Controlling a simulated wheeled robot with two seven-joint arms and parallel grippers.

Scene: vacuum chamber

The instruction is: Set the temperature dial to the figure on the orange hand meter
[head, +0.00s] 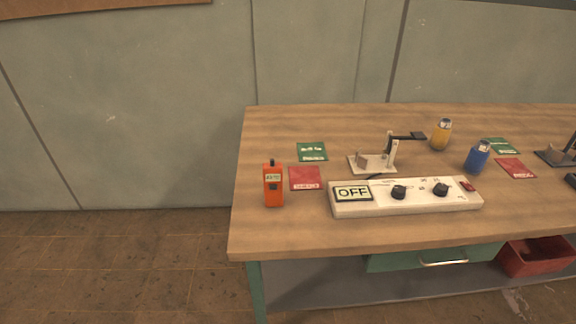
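The orange hand meter (273,186) stands upright near the left end of the wooden table. Its small display is too small to read. To its right lies a white control panel (440,204) with a screen (353,193) that reads OFF. Two black dials sit on the panel, a left dial (399,192) and a right dial (441,189). Their markings are too small to read, so I cannot tell which is the temperature dial. A red switch (467,186) is at the panel's right end. Neither of my grippers is in view.
Behind the panel stands a small metal stand with a black arm (390,152). A yellow jar (441,134) and a blue jar (477,157) stand at the right. Green and red cards lie flat. The table's (290,235) front strip is clear. A red bin (537,257) is below.

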